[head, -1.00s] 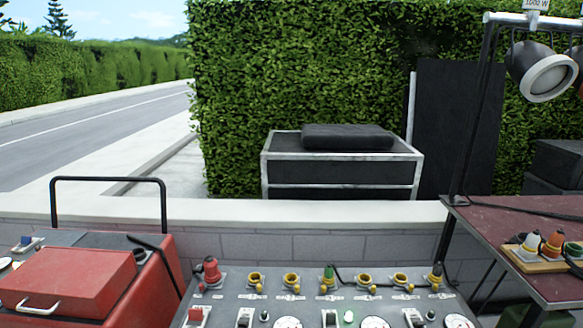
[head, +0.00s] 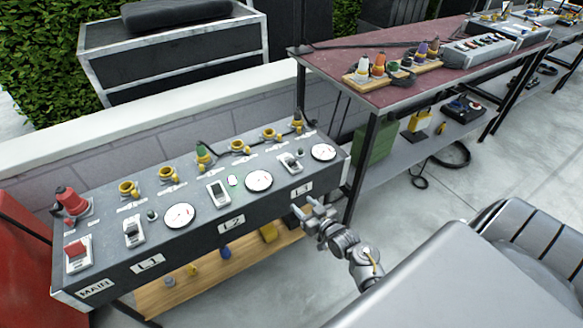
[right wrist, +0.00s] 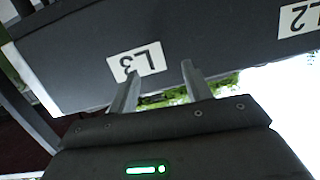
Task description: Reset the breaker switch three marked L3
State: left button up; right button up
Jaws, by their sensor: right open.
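The breaker panel (head: 101,276) is a grey box with labels MAIN, L1, L2 and L3 along its front face. The L3 switch (head: 291,163) is a small rocker on a white plate, on the top face at the right end, between a green-lit L2 area and a round dial; its position is too small to tell. The L3 label (head: 302,188) is below it and shows upside down in the right wrist view (right wrist: 138,62). My right gripper (head: 308,210) is open and empty, just in front of the front face below the L3 label. My left gripper is out of view.
A red box (head: 22,265) stands left of the panel. A dark red table (head: 400,50) with coloured connectors stands to the right, its leg (head: 362,160) close to the panel's right end. A wooden shelf (head: 205,285) is below the panel. Paved floor is open on the right.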

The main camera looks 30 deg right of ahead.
aim_at(294, 162)
jog(key=d+r+t, duration=0.2)
jog(key=d+r, duration=0.2)
jog(key=r, duration=0.5)
jog(key=shift+h, duration=0.4)
jog(key=w, duration=1.1)
jog(key=shift+w+f+b, duration=0.3)
jog(key=shift+b, duration=0.1)
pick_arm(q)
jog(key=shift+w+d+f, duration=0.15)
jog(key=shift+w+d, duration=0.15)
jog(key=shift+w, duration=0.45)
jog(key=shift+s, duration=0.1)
pick_arm(e)
jog(key=shift+c, duration=0.3)
